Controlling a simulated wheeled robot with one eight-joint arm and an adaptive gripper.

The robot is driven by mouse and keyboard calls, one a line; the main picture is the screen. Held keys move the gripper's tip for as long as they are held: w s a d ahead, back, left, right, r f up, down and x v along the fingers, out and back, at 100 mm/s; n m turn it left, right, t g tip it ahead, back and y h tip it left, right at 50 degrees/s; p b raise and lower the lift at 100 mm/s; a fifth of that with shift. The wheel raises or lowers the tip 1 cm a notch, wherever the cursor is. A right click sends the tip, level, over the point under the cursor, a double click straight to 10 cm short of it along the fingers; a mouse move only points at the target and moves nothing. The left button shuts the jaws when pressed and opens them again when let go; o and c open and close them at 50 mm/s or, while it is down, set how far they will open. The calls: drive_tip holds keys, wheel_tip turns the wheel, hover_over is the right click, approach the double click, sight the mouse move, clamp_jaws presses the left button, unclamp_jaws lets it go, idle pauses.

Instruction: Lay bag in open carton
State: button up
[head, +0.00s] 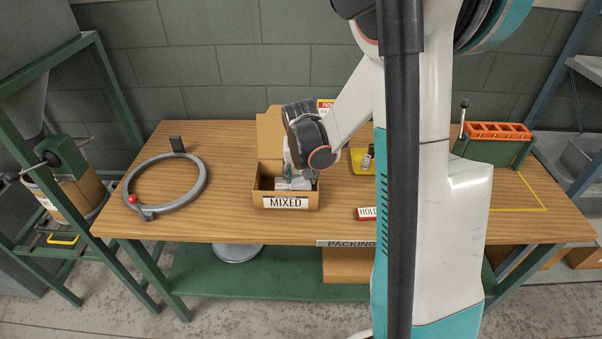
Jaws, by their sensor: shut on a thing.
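The open carton (263,203), brown cardboard with a "MIXED" label on its front, stands on the wooden bench left of my arm. A flap stands up at its back. My gripper (303,176) points down into the carton's right part, partly hidden behind my own wrist. It is shut on a small pale grey bag (291,184), which shows low inside the carton, between its walls. Whether the bag touches the carton floor is hidden by the front wall. Another pale, upright item shows beside the gripper; I cannot tell what it is.
A grey ring (135,177) with a red knob lies at left on the bench (235,228). A yellow tray (358,168) and a red "HOLD" sign (367,213) are partly behind my arm. An orange-topped green rack (497,145) stands at right.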

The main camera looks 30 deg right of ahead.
drive_tip(key=shift+f+b, duration=0.35)
drive_tip(key=shift+f, duration=0.05)
drive_tip(key=shift+f, duration=0.2)
drive_tip(key=o, duration=0.9)
drive_tip(key=shift+r, duration=0.1)
drive_tip(key=shift+r+p, duration=0.5)
drive_tip(key=shift+r, duration=0.1)
drive_tip(key=p+v, duration=0.3)
drive_tip(key=v, duration=0.9)
drive_tip(key=shift+f, duration=0.1)
